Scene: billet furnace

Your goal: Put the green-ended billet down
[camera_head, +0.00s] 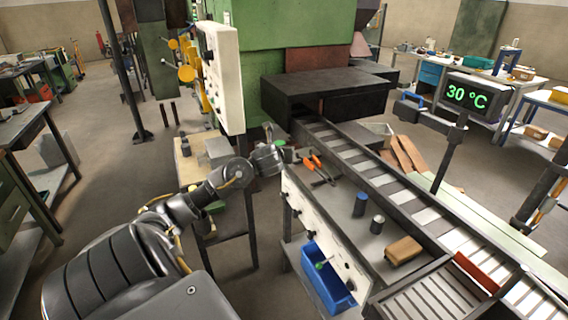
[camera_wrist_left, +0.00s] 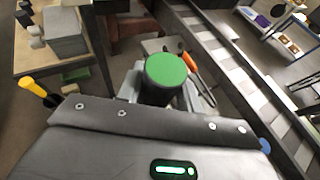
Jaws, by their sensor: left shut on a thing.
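The green-ended billet (camera_wrist_left: 166,72) is held in my left gripper in the left wrist view, with its round green end facing the camera. My left gripper (camera_wrist_left: 160,92) is shut on it; its fingers are mostly hidden behind the billet and the wrist housing. In the head view my left gripper (camera_head: 272,156) is at the far left end of the grey bench (camera_head: 345,205) beside the conveyor, and only a small green patch of the billet (camera_head: 280,143) shows. I cannot tell whether the billet touches anything below. My right gripper is not in view.
Orange-handled tongs (camera_head: 318,168) lie on the bench right of the gripper. Two small cans (camera_head: 361,204) and a tan block (camera_head: 403,250) stand nearer. The roller conveyor (camera_head: 375,170) runs behind. A display (camera_head: 467,97) reads 30 °C.

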